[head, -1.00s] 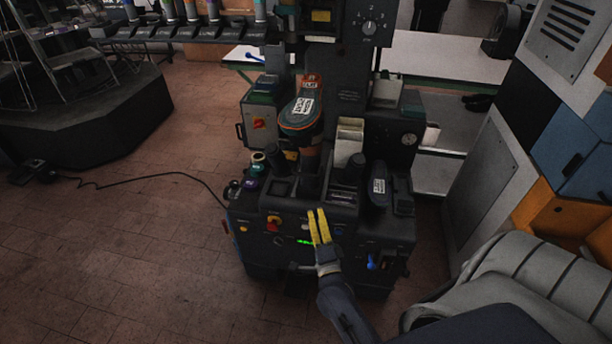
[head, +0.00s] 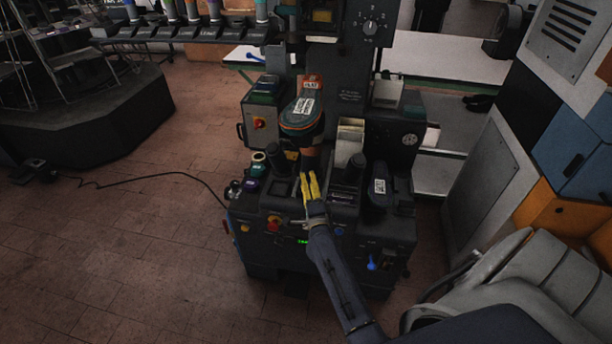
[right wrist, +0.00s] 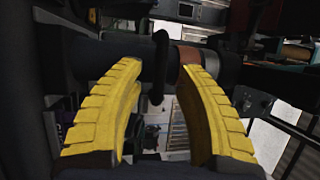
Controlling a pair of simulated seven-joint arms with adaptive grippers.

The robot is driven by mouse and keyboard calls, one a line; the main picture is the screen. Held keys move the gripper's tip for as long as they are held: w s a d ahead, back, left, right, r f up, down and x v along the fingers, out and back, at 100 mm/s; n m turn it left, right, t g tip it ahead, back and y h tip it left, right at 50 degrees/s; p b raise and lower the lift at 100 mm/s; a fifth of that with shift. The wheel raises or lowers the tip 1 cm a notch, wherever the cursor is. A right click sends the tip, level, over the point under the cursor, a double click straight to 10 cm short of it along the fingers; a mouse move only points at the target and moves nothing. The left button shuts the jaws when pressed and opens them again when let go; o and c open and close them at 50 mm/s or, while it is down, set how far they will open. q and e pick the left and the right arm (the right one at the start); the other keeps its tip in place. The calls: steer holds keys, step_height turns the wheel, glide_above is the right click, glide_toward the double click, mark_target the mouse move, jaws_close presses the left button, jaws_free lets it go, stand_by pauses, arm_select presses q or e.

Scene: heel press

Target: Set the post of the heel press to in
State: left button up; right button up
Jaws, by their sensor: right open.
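The heel press (head: 355,215) is a dark machine in the middle of the head view. Its post (head: 311,160) shows as a short brown and black column under a dark, orange-edged shoe-shaped piece (head: 302,118). In the right wrist view, a dark bar with a copper-brown band (right wrist: 188,57) lies across the picture beyond the fingers. My right gripper (head: 309,175) is open, its yellow fingers at the foot of the post. In the right wrist view, a black loop-like part (right wrist: 158,70) shows between the fingertips; I cannot tell whether they touch it. My left gripper is not in view.
Dark cylinders stand on both sides of the post, the right one (head: 356,168) close to the gripper. Grey rounded shapes (head: 530,270) fill the lower right. The brick floor at left is mostly clear.

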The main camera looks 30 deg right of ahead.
mark_target(309, 161)
steer(key=shift+x, duration=1.55)
jaws_close()
